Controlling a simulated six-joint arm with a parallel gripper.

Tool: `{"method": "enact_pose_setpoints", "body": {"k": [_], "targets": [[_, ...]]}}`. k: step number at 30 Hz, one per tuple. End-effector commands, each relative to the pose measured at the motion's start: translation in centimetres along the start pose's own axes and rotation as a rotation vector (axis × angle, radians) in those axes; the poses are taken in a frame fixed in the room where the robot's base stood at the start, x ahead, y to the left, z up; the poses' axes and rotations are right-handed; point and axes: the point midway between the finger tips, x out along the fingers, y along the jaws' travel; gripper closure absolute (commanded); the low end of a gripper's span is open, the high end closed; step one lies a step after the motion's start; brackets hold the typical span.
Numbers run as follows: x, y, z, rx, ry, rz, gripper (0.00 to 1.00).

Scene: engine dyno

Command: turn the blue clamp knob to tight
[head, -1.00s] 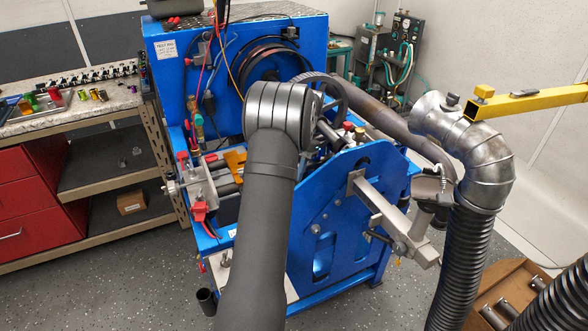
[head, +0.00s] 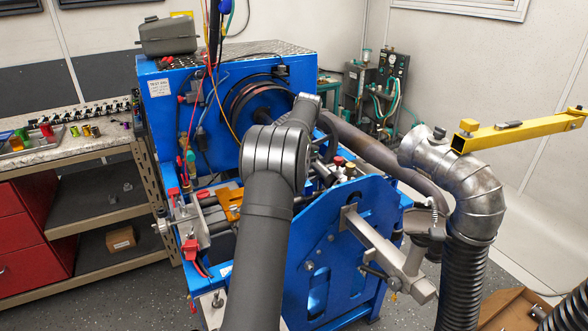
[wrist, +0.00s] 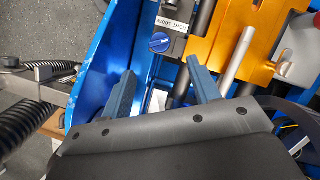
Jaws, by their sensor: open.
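The blue clamp knob (wrist: 159,43) shows in the wrist view, round with a slot-like ridge across its top, on a grey block. A white label (wrist: 172,25) reading tight and loose, upside down, sits beside it. My gripper (wrist: 161,68) is open and empty, with one blue-grey finger to each side below the knob in the picture. The knob lies just beyond the gap between the fingertips, and I see no contact. In the head view my arm hides the gripper and I cannot make out the knob.
An orange bracket (wrist: 245,50) with a metal rod stands right of the knob. A blue side plate (wrist: 108,50) runs along the left. In the head view, an exhaust duct (head: 468,190) and yellow arm (head: 520,132) stand right of the blue dyno frame (head: 335,255).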

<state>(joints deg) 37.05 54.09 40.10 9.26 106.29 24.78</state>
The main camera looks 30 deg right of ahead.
Motion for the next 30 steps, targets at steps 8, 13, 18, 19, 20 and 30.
{"method": "enact_pose_setpoints", "body": {"k": [8, 13, 18, 19, 20, 30], "targets": [[-2.4, 0.0, 0.0, 0.001, 0.000, 0.000, 0.44], [-2.7, 0.0, 0.0, 0.001, 0.000, 0.000, 0.44], [-2.6, 0.0, 0.0, 0.001, 0.000, 0.000, 0.44], [-2.6, 0.0, 0.0, 0.001, 0.000, 0.000, 0.44], [-2.6, 0.0, 0.0, 0.001, 0.000, 0.000, 0.44], [-1.8, 0.0, 0.0, 0.001, -0.001, 0.000, 0.44]]}}
